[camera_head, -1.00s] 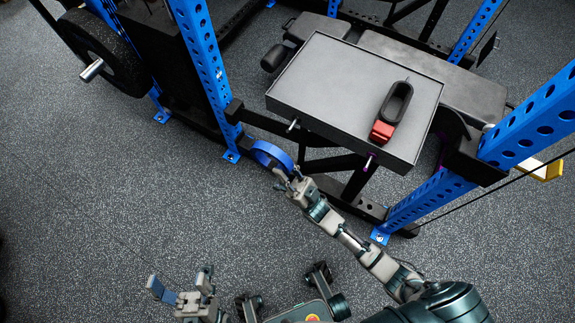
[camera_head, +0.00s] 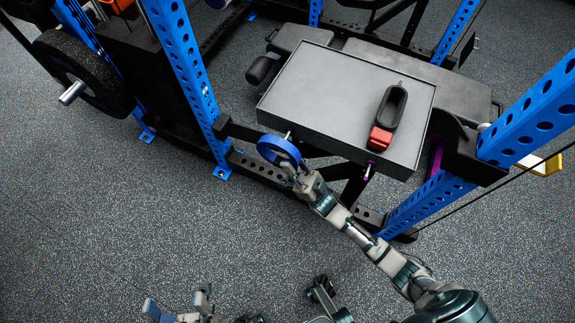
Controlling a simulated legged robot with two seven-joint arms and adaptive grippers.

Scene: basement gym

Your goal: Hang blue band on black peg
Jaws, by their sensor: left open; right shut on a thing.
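The blue band (camera_head: 267,148) is a ring in front of the near edge of the grey tray, in the middle of the head view. My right gripper (camera_head: 289,168) is shut on its lower side. A peg with a pale tip (camera_head: 288,135) shows at the band's upper right edge, under the tray's edge. I cannot tell whether the band is around the peg or only in front of it. A second peg (camera_head: 368,170) with something purple on it sticks out farther right. My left gripper (camera_head: 178,311) is open and empty at the bottom edge, partly cut off.
A weight plate (camera_head: 85,75) is at the left. The floor in front is clear.

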